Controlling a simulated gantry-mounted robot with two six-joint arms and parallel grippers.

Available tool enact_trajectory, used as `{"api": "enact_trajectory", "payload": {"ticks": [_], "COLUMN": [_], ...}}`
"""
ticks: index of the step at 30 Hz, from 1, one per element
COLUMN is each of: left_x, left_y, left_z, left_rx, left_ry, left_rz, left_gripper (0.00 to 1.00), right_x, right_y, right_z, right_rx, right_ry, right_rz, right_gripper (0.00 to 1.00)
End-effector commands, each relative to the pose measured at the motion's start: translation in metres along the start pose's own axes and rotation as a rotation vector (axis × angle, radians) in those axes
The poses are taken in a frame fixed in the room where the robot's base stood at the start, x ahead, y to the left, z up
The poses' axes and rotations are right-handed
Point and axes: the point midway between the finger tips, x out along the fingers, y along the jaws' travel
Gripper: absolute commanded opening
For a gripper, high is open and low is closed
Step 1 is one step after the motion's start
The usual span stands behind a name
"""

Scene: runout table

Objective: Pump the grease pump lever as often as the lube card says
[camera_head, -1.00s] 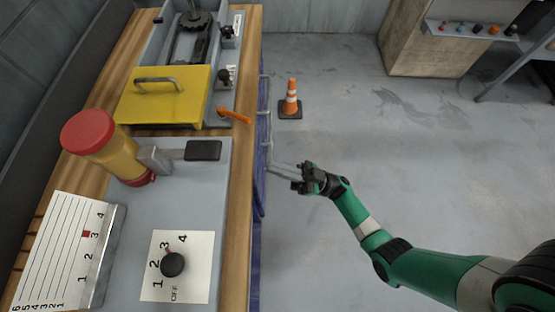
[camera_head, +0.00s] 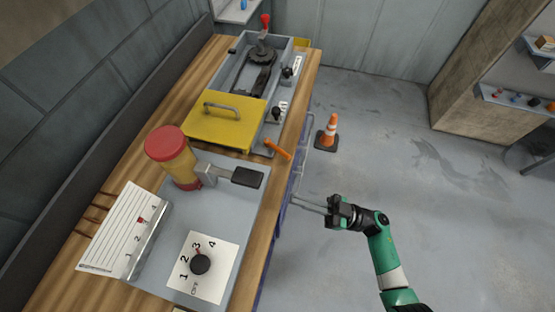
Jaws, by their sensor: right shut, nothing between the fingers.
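The grease pump (camera_head: 181,165) is a yellow cylinder with a red cap, standing on a grey plate (camera_head: 190,222) on the bench. Its lever (camera_head: 247,178) has a dark flat end and sticks out to the right. A white lined card (camera_head: 120,222) numbered 1 to 4 along its edge, with a red mark near 3, lies at the left; whether it is the lube card I cannot tell. A dial (camera_head: 200,264) with a black knob is marked OFF and 1 to 4. My right gripper (camera_head: 308,204) is shut and empty, beside the bench's right edge, apart from the lever. My left gripper is not visible.
A yellow cover (camera_head: 224,126) with a handle, an orange lever (camera_head: 277,149) and an open grey housing (camera_head: 253,72) are farther back on the bench. A traffic cone (camera_head: 328,132) stands on the floor. The floor at right is mostly clear.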

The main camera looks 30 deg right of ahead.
Motion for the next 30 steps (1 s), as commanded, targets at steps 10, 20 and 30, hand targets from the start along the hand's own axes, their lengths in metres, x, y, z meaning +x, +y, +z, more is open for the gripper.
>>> {"api": "enact_trajectory", "payload": {"ticks": [10,20,30], "left_x": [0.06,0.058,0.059], "left_y": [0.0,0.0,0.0], "left_z": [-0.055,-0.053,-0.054], "left_rx": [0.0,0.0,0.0], "left_ry": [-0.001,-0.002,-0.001], "left_rz": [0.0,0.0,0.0], "left_gripper": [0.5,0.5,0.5], "right_x": [0.007,0.005,0.042], "right_y": [0.014,0.015,0.016], "right_z": [-0.077,-0.075,-0.073], "right_rx": [-0.047,-0.048,-0.049], "right_ry": [-0.049,-0.048,-0.047], "right_rz": [0.074,0.077,0.069], "right_gripper": [0.0,0.0,0.0]}}
